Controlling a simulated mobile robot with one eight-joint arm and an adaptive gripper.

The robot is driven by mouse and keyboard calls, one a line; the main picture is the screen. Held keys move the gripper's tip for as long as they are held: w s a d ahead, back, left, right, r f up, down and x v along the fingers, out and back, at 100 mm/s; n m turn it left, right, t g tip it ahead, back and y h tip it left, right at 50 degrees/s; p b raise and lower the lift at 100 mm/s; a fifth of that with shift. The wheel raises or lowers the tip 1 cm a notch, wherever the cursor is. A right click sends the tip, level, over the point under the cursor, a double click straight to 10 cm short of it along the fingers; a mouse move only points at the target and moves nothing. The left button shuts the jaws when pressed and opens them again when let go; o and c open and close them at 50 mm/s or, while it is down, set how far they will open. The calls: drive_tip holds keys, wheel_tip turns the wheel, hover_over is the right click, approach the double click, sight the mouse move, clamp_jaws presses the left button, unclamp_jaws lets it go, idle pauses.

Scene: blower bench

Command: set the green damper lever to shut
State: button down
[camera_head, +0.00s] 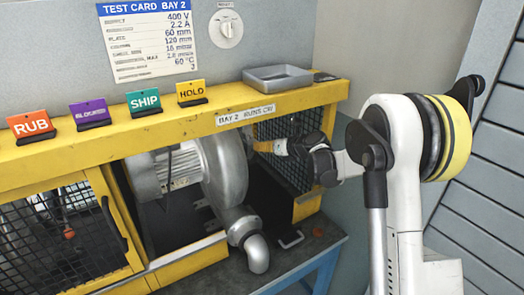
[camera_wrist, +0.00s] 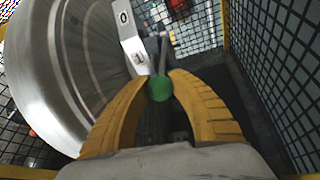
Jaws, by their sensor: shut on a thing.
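The green damper lever's round knob (camera_wrist: 159,88) shows in the wrist view, between the yellow fingers of my gripper (camera_wrist: 160,84). The fingers are closed in on the knob from both sides. A thin grey rod runs up from the knob, beside a pale marked plate (camera_wrist: 130,40) with one mark near its top and another lower down. The knob is by the lower end of the plate. In the head view my gripper (camera_head: 272,147) reaches into the yellow frame, right of the blower (camera_head: 222,170), and the lever is hidden.
The yellow bench frame (camera_head: 200,118) closes the space above, and black wire mesh (camera_wrist: 285,65) stands close on the right. The round metal blower housing (camera_wrist: 75,70) is close on the left. A grey tray (camera_head: 277,78) and several coloured cards stand on the top rail.

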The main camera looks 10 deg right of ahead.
drive_tip(key=shift+w+r+p, duration=0.2)
drive_tip(key=shift+r+p, duration=0.15)
drive_tip(key=shift+r, duration=0.55)
drive_tip(key=shift+w+r+p, duration=0.2)
drive_tip(key=shift+r+p, duration=0.1)
drive_tip(key=shift+r, duration=0.55)
drive_tip(key=c, duration=1.7)
unclamp_jaws()
drive_tip(key=o, duration=0.5)
drive_tip(key=shift+s+r, duration=0.1)
drive_tip(key=shift+o, duration=0.5)
drive_tip(key=shift+s+d+r, duration=0.1)
drive_tip(key=shift+d, duration=0.05)
